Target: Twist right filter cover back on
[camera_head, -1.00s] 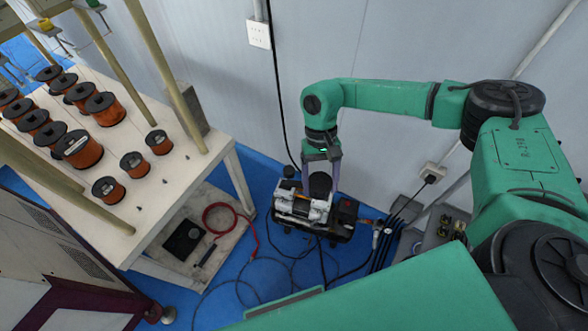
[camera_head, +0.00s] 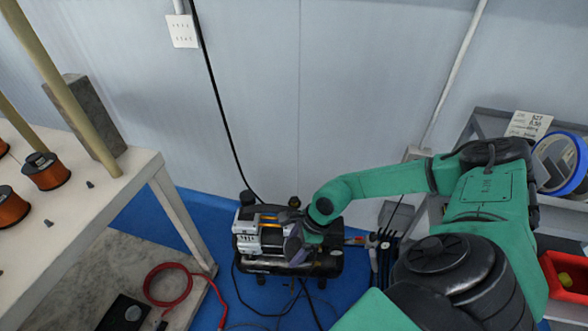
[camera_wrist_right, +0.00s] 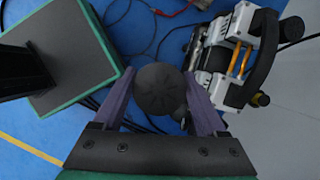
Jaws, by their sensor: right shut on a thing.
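The black round filter cover (camera_wrist_right: 160,88) sits between the purple fingers of my right gripper (camera_wrist_right: 158,92) in the wrist view. My right gripper (camera_head: 297,246) is shut on it, over the front right part of the compressor (camera_head: 262,267) in the head view. My gripper and forearm hide the cover there. In the wrist view the compressor's silver-white head (camera_wrist_right: 238,52) lies to the right of the cover, and the two look apart. Another black round cap (camera_head: 247,198) stands at the compressor's left end. My left gripper is not in view.
A white table (camera_head: 75,215) with copper spools (camera_head: 46,171) stands left. A red hose (camera_head: 172,285) lies on its lower shelf. Black cables (camera_head: 300,300) trail over the blue floor. A grey shelf (camera_head: 484,122) with a red bin (camera_head: 568,275) stands right. The wall is close behind.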

